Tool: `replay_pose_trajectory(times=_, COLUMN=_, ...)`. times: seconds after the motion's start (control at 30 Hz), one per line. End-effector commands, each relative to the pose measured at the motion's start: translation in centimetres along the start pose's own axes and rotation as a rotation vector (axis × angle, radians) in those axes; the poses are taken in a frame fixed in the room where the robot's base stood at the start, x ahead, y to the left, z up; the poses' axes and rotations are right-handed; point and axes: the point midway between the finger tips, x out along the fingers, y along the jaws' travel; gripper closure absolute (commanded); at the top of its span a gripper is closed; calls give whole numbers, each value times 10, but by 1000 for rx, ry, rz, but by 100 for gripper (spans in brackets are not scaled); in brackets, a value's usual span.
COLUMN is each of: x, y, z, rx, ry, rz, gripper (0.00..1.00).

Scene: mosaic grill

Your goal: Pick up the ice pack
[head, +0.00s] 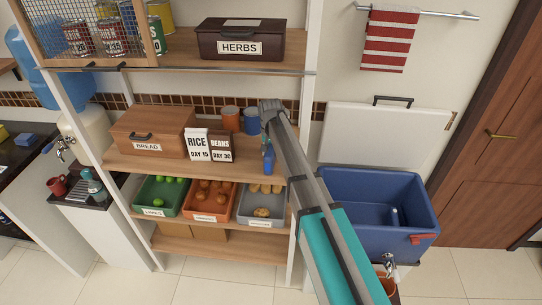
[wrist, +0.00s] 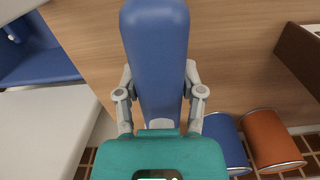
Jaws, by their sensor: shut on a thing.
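The blue ice pack (wrist: 155,45) is a long, rounded blue block. It sits between the two grey fingers of my gripper (wrist: 160,78) in the wrist view, and they are shut on it. In the head view my gripper (head: 266,147) points down over the right end of the middle shelf. The ice pack there (head: 268,160) shows as a small blue piece below it, beside my arm. I cannot tell whether its far end touches the shelf.
A blue can (head: 252,121) and an orange can (head: 231,118) stand behind. The rice and beans signs (head: 209,146) and bread box (head: 150,133) are left on the middle shelf (head: 190,166). A white post borders the shelf's right end; a blue cooler (head: 413,242) stands beyond.

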Motion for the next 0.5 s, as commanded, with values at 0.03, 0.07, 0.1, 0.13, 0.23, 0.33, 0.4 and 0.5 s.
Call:
replay_pose_trajectory(times=0.03, x=0, y=0, z=0, rx=0, ry=0, rz=0, gripper=100)
replay_pose_trajectory(times=0.07, x=0, y=0, z=0, rx=0, ry=0, rz=0, gripper=100)
replay_pose_trajectory(times=0.1, x=0, y=0, z=0, rx=0, ry=0, rz=0, gripper=100)
replay_pose_trajectory(times=0.13, x=0, y=0, z=0, rx=0, ry=0, rz=0, gripper=100)
replay_pose_trajectory(times=0.23, x=-2, y=0, z=0, rx=0, ry=0, rz=0, gripper=100)
replay_pose_trajectory(times=0.33, x=-5, y=0, z=0, rx=0, ry=0, rz=0, gripper=100)
replay_pose_trajectory(times=0.4, x=-8, y=0, z=0, rx=0, ry=0, rz=0, gripper=100)
replay_pose_trajectory(times=0.5, x=-14, y=0, z=0, rx=-1, ry=0, rz=0, gripper=100)
